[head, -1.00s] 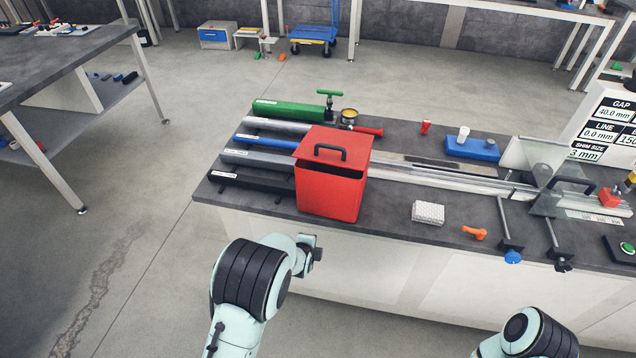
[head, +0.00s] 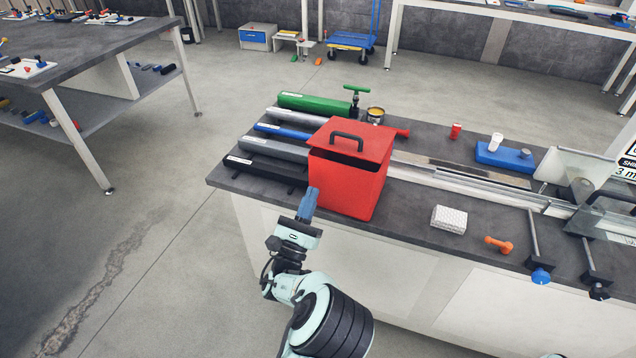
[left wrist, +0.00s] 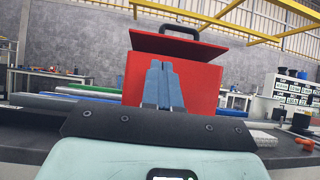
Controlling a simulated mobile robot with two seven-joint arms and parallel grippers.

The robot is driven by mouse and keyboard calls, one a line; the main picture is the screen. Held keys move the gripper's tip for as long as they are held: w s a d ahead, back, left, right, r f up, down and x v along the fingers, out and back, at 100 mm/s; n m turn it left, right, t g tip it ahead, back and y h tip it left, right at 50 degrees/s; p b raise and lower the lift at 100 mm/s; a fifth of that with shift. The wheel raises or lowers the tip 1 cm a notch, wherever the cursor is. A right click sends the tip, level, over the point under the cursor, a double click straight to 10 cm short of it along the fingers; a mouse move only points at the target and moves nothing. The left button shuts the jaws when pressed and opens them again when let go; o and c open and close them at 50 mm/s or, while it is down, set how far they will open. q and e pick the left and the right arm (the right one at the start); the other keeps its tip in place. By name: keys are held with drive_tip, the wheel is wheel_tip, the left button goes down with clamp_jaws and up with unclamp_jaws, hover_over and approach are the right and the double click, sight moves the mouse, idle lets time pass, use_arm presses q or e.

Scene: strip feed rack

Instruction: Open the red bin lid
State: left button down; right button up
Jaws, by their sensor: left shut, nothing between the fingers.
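The red bin (head: 345,188) stands upright on the dark bench top near its front-left edge. Its red lid (head: 351,140) has a black handle (head: 347,136) on top. The lid is tilted, with a dark gap under its front edge. In the left wrist view the bin (left wrist: 200,83) is straight ahead, with the lid (left wrist: 176,46) overhanging toward me. My left gripper (head: 312,190) has blue fingers, shut and empty, in front of the bin's lower left face. The fingers (left wrist: 163,65) overlap the bin's front in the wrist view; contact cannot be told. My right gripper is not in view.
Several long tubes and bars lie left of and behind the bin, including a green cylinder (head: 313,103). A white block (head: 449,219) and an orange piece (head: 498,244) lie to the right. The floor left of the bench is clear.

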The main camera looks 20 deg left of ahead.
sight(328, 148)
use_arm(q)
drive_tip(key=p+x, duration=0.1)
drive_tip(key=x, duration=0.8)
drive_tip(key=shift+a+r+p, duration=0.1)
drive_tip(key=shift+p, duration=0.3)
drive_tip(key=shift+r, duration=0.1)
